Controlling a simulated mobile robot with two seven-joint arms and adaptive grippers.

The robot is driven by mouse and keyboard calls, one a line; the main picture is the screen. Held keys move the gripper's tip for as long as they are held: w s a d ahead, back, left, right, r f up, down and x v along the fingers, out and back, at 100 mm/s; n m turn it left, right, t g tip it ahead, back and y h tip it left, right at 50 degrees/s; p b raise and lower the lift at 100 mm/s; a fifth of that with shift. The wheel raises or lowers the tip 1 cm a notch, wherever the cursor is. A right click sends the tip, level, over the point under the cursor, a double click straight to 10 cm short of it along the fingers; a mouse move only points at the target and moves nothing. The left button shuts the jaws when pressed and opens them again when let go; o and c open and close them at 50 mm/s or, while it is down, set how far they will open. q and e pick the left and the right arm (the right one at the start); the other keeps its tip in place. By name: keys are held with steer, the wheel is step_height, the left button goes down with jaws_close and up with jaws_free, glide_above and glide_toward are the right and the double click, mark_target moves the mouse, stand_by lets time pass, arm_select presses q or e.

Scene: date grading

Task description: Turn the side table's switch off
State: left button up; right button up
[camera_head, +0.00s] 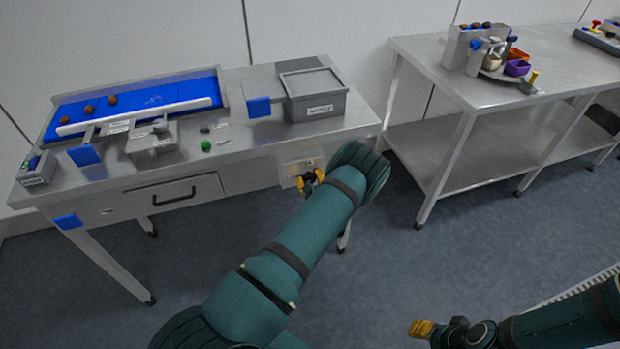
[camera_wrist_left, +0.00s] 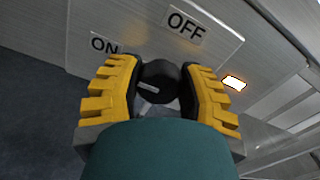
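The side table's switch is a black round knob (camera_wrist_left: 160,80) with a pale pointer mark, on a plate with an ON label (camera_wrist_left: 104,44) to its upper left and an OFF label (camera_wrist_left: 187,28) above it. In the head view the light switch plate (camera_head: 289,171) is on the table's front, partly hidden by my left gripper (camera_head: 309,181). In the left wrist view my left gripper's yellow fingers (camera_wrist_left: 160,90) sit on both sides of the knob, their dark pads appearing against it. My right gripper (camera_head: 436,327) is low at the right, away from the table; its opening is unclear.
A small lamp (camera_wrist_left: 234,82) glows beside the switch. The side table (camera_head: 240,152) carries a blue belt (camera_head: 170,94) with several dates, a grey bin (camera_head: 315,103) and a green button (camera_head: 206,146). A second metal table (camera_head: 440,60) stands right. Floor between is clear.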

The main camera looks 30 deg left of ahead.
arm_select(q)
steer(key=shift+m, duration=0.4)
steer(key=m, duration=0.8)
steer(key=shift+m, duration=0.3)
steer(key=m, duration=0.8)
steer(key=shift+m, duration=0.4)
steer(key=o, duration=1.2)
